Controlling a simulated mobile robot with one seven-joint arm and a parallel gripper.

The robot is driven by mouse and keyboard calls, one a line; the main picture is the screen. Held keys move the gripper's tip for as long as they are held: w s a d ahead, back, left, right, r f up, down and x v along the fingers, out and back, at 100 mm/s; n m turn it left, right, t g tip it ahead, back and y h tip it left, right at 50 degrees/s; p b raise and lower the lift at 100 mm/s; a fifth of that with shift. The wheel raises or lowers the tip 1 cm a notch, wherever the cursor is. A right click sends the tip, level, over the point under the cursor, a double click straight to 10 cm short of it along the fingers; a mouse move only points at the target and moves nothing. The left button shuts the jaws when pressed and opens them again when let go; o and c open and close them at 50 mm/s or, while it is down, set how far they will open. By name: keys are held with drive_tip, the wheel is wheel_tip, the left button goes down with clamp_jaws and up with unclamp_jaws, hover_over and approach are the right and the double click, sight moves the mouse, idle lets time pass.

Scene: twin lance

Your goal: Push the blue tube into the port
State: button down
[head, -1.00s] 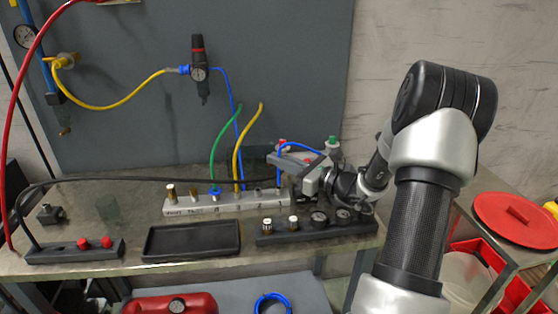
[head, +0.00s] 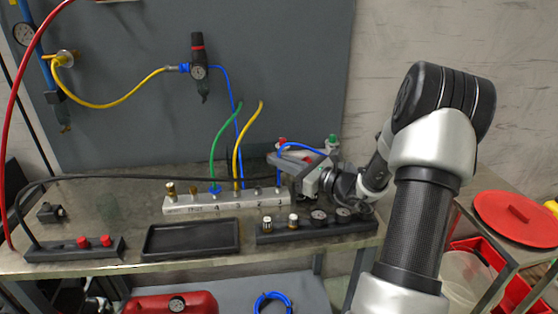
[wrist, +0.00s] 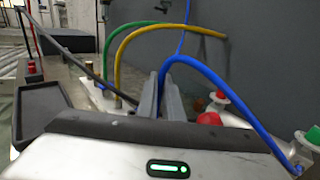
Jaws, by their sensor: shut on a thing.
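The blue tube (head: 300,145) arches from my gripper to the right; its front part hangs down over the right end of the pale port block (head: 228,203). In the wrist view the blue tube (wrist: 210,75) passes between the two grey fingers of my gripper (wrist: 172,92), which are shut on it. In the head view my gripper (head: 283,163) is just above the block's right end. The tube's lower tip is at or close to the rightmost port. I cannot tell whether it is inside, and the fingers hide it in the wrist view.
A green tube (head: 214,150) and a yellow tube (head: 237,150) rise from the block left of my gripper. Red (wrist: 209,119) and green (wrist: 312,136) knobs stand near my gripper.

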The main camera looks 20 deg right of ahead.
drive_tip(key=shift+f+b, duration=0.7)
drive_tip(key=shift+f, duration=0.5)
drive_tip(key=c, duration=1.8)
unclamp_jaws()
drive_tip(key=shift+c, duration=0.2)
drive_tip(key=shift+s, duration=0.1)
drive_tip(key=p+v, duration=0.1)
drive_tip(key=v, duration=1.6)
drive_tip(key=shift+s, duration=0.1)
drive_tip(key=shift+r, duration=0.1)
